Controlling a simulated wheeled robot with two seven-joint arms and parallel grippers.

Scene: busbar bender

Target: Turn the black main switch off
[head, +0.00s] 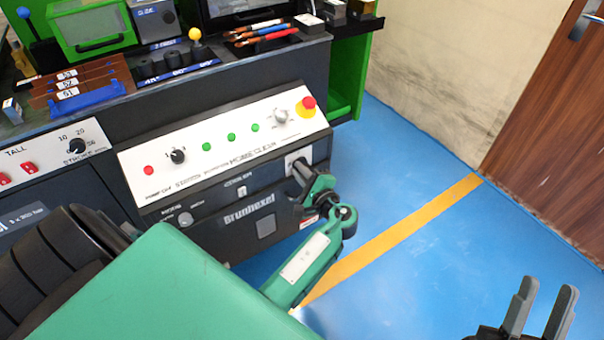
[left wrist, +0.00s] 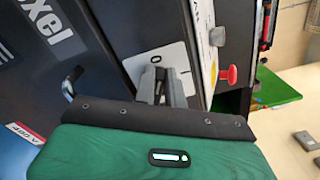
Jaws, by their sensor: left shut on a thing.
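The black main switch sits on a white plate (head: 291,158) at the right end of the machine's lower front. In the left wrist view the plate (left wrist: 184,55) shows a 0 and a 1 mark. My left gripper (head: 301,171) is at this plate, with its fingers (left wrist: 160,82) shut around the switch knob. The knob is mostly hidden by the fingers, so its exact angle cannot be told. My right gripper (head: 541,300) is at the lower right of the head view, open and empty, well away from the machine.
Above the switch a sloping white panel (head: 225,140) carries knobs, green buttons and a red emergency stop (head: 308,102). The stop also shows in the left wrist view (left wrist: 228,75). Blue floor with a yellow line (head: 400,235) lies clear to the right, before a brown door (head: 545,130).

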